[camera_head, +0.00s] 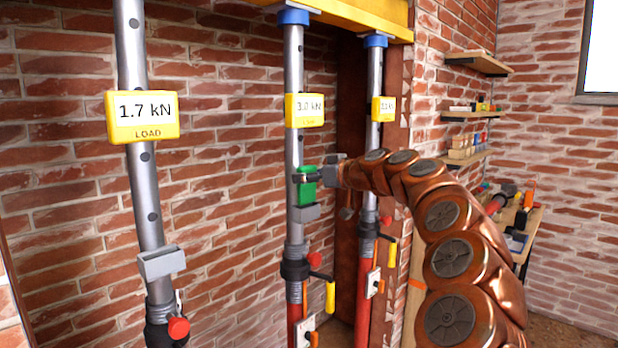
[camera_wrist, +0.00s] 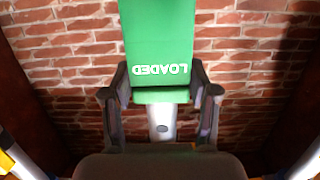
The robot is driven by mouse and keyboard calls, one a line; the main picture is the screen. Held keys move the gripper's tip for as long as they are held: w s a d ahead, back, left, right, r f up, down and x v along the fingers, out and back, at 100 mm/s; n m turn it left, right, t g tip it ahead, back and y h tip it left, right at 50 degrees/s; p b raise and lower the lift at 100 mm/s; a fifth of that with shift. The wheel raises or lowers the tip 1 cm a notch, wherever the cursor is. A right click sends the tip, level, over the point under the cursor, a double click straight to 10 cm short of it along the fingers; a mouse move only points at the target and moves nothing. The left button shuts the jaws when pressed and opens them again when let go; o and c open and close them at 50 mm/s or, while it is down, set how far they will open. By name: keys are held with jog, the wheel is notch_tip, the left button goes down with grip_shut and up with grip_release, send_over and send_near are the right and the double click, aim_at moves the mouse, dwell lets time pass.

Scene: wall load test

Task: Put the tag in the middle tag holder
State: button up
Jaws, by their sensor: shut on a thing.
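The green tag (camera_head: 308,192) is upright in front of the middle prop (camera_head: 294,110). In the wrist view the tag (camera_wrist: 158,35) shows white letters reading LOADED, upside down. My gripper (camera_head: 312,178) is shut on the tag, with a finger on each side of it in the wrist view (camera_wrist: 160,94). The grey middle tag holder (camera_head: 306,213) is on the prop directly below the tag. The tag's lower edge meets the holder's top in the picture; I cannot tell whether it is inside or just above.
The left prop (camera_head: 139,60) carries a grey holder (camera_head: 162,263) with no tag seen in it. The right prop (camera_head: 373,150) stands close behind my gripper. Yellow load displays hang on the props. Shelves (camera_head: 478,63) and a bench (camera_head: 522,235) are at the right.

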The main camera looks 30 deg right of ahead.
aim_at(301, 157)
jog(key=shift+f+b, duration=1.45)
jog(key=shift+b, duration=0.4)
dwell(0.3)
jog(key=o, duration=1.2)
jog(key=shift+c, duration=0.2)
jog(key=shift+o, duration=0.3)
jog(key=shift+o, duration=0.9)
jog(key=shift+r+p, duration=1.8)
jog(key=shift+r, duration=2.25)
